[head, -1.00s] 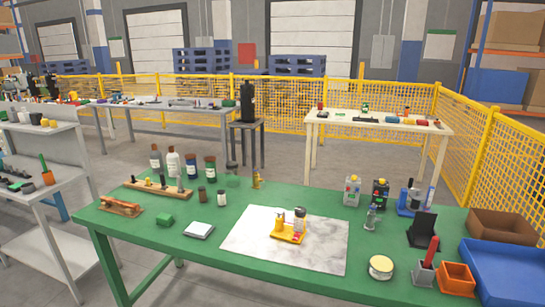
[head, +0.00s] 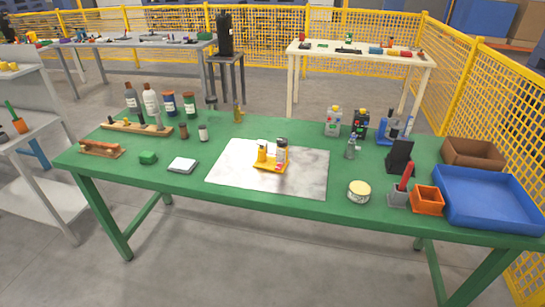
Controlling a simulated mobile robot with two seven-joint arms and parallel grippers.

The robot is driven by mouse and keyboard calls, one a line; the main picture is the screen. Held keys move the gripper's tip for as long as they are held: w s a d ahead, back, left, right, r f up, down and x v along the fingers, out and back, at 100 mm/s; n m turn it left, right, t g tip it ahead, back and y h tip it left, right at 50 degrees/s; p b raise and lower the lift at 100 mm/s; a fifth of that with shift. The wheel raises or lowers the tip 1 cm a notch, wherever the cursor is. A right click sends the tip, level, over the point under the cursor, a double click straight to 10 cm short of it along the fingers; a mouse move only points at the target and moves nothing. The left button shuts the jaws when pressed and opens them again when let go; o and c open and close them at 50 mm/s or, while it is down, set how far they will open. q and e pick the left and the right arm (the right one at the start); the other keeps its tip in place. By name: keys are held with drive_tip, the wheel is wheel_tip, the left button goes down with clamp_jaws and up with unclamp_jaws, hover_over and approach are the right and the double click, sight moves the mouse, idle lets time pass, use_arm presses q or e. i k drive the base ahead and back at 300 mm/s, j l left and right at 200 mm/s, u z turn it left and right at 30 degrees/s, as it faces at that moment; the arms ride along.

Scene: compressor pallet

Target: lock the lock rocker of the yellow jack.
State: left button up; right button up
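The yellow jack (head: 267,165) stands on a pale marbled mat (head: 230,178) near the middle of the green table (head: 185,204). It has a flat yellow base with a yellow upright part (head: 262,151) at its left. A grey and white cylindrical part (head: 281,151) with a dark top stands at its right. The jack is small in the head view, and I cannot make out the lock rocker or its position. Neither of my grippers is in view.
On the table, several bottles (head: 150,98) and a wooden rack (head: 135,128) stand at the back left. A round tin (head: 359,191), an orange box (head: 427,199) and a blue tray (head: 487,198) lie to the right.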

sight(279, 165)
drive_tip(key=i+l, duration=0.1)
drive_tip(key=i, duration=0.8)
